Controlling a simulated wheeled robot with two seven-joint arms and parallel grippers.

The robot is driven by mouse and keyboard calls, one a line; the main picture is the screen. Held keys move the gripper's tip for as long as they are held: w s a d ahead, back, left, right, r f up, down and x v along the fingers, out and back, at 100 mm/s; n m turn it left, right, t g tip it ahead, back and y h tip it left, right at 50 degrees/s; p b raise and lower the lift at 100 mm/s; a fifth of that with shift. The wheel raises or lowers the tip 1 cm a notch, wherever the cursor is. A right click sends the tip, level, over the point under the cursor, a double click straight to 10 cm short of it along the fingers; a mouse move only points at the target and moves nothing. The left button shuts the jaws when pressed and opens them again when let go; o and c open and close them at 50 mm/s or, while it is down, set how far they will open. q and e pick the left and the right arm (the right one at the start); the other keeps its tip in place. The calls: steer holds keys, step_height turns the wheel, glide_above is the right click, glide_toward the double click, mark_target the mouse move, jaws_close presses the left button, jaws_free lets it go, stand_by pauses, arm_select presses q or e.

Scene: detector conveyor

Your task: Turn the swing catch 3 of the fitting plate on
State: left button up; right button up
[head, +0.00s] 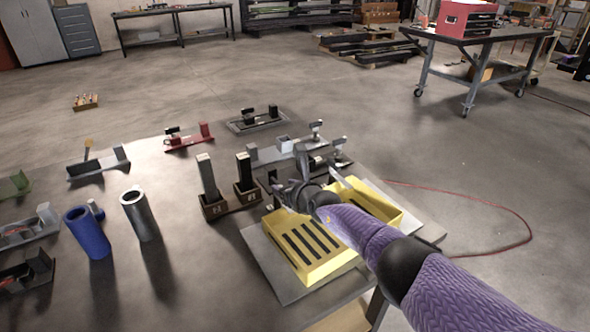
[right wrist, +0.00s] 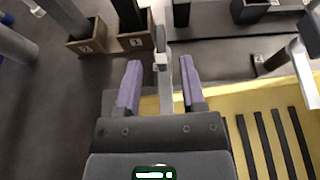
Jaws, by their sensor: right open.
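My right gripper (head: 302,168) reaches in from the lower right, over the back edge of the yellow slotted tray. In the right wrist view its two purple fingers (right wrist: 161,78) stand apart with no grip on anything. A narrow grey upright piece with a pale tip (right wrist: 161,58) shows between and just beyond the fingertips; contact cannot be told. A light grey fitting (head: 283,148) with small upright parts stands behind the gripper, partly hidden. I cannot tell which part is swing catch 3, or how it is turned. My left gripper is out of view.
The yellow tray (head: 303,262) lies close under my right arm. A blue cylinder (head: 88,235) and a grey cylinder (head: 141,218) stand farther left. Several small fixtures line the table's back and left.

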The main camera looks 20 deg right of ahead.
arm_select(q)
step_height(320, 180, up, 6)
steer(key=p, duration=0.4)
steer(key=shift+p, duration=0.3)
arm_select(e)
steer(key=v, duration=0.4)
steer(key=shift+s, duration=0.15)
